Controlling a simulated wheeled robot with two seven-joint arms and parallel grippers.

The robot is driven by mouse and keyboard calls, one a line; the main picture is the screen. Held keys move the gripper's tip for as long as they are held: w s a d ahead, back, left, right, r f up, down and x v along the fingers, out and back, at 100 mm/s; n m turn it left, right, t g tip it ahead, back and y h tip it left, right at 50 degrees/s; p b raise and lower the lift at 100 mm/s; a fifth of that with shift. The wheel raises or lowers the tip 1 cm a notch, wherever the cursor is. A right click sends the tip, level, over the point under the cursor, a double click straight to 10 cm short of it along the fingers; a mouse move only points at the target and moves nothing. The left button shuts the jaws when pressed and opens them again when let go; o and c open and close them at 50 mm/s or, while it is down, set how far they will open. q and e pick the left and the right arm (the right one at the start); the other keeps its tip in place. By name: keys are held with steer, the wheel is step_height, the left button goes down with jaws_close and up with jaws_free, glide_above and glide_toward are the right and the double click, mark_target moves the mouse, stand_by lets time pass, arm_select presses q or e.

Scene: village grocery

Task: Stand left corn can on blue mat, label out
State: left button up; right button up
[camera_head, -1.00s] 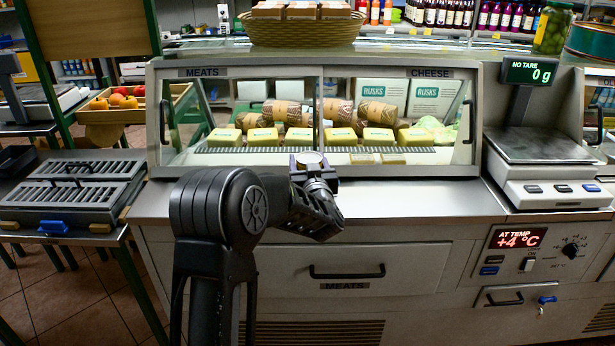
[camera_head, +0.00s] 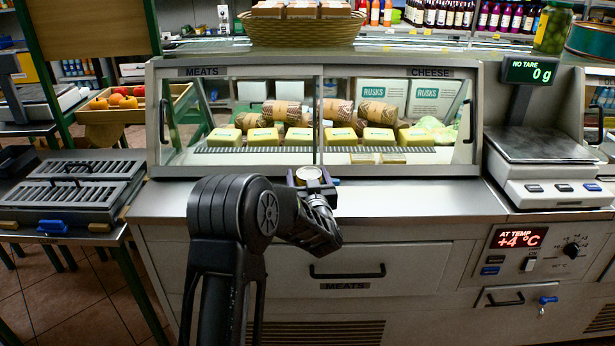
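My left arm comes in from the lower left, and my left gripper (camera_head: 311,179) is at the counter's front, before the glass case. A can with a pale round top (camera_head: 308,173) sits between its purple-dark fingers and appears gripped. It looks upright. Its side and label are hidden by the gripper, so I cannot read it as corn. I cannot tell whether its base touches the steel counter (camera_head: 420,198). I cannot make out the blue mat; only a small blue bit shows beside the gripper. My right gripper is not in view.
The glass meats and cheese case (camera_head: 398,72) stands close behind the gripper. A scale (camera_head: 545,165) stands at the right and a slatted grey rack (camera_head: 75,190) at the left. The steel counter right of the gripper is clear.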

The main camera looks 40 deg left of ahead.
arm_select(q)
steer(key=shift+o, duration=0.5)
steer(key=shift+r, duration=0.1)
steer(key=shift+s+d, duration=0.15)
steer(key=shift+d, duration=0.05)
steer(key=v, duration=0.7)
steer(key=shift+s+d, duration=0.1)
steer(key=shift+s, duration=0.05)
stand_by(0.3)
